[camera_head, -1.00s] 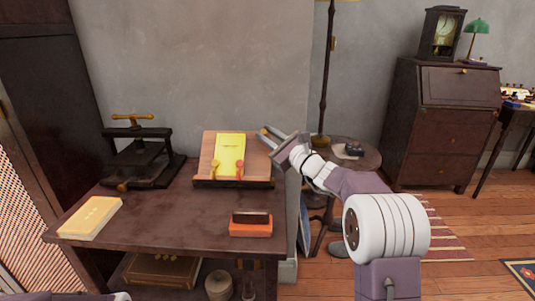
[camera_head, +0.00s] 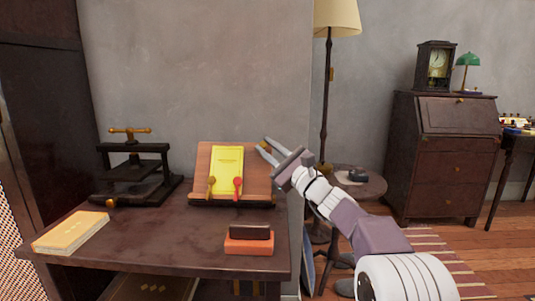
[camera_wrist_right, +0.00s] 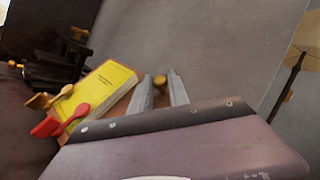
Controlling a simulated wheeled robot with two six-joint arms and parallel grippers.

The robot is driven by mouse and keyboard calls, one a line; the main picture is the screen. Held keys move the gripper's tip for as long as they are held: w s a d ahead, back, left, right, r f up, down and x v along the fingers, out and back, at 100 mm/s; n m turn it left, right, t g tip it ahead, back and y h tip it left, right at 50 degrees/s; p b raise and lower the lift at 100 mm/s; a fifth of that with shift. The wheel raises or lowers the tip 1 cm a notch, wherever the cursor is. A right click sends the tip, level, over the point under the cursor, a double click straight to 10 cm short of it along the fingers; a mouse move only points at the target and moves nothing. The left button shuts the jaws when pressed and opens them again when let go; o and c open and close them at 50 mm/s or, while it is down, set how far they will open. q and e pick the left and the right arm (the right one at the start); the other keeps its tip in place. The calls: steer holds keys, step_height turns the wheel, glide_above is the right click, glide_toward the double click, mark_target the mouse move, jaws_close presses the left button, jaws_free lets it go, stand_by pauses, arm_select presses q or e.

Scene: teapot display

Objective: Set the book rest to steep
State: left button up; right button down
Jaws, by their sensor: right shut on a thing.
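The wooden book rest (camera_head: 203,172) stands on the dark table, its board leaning back steeply. A yellow book (camera_head: 227,168) rests on it, with a brass holder (camera_head: 211,186) and a red holder (camera_head: 238,187) at its front. My right gripper (camera_head: 265,147) is at the rest's upper right edge. In the right wrist view its fingers (camera_wrist_right: 161,84) are shut on a small brass knob (camera_wrist_right: 161,80) beside the book (camera_wrist_right: 105,92). The rest's back support is hidden. My left gripper is not in view.
A book press (camera_head: 135,172) stands left of the rest. A yellow book (camera_head: 71,232) lies at the table's front left, and a dark block on an orange base (camera_head: 249,245) at the front right. A round side table (camera_head: 365,188) and floor lamp (camera_head: 324,110) stand to the right.

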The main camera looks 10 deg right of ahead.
stand_by(0.3)
steer(key=c, duration=1.3)
jaws_free()
steer(key=shift+s, duration=0.15)
steer(key=p+v, duration=0.1)
steer(key=v, duration=0.8)
steer(key=shift+d, duration=0.1)
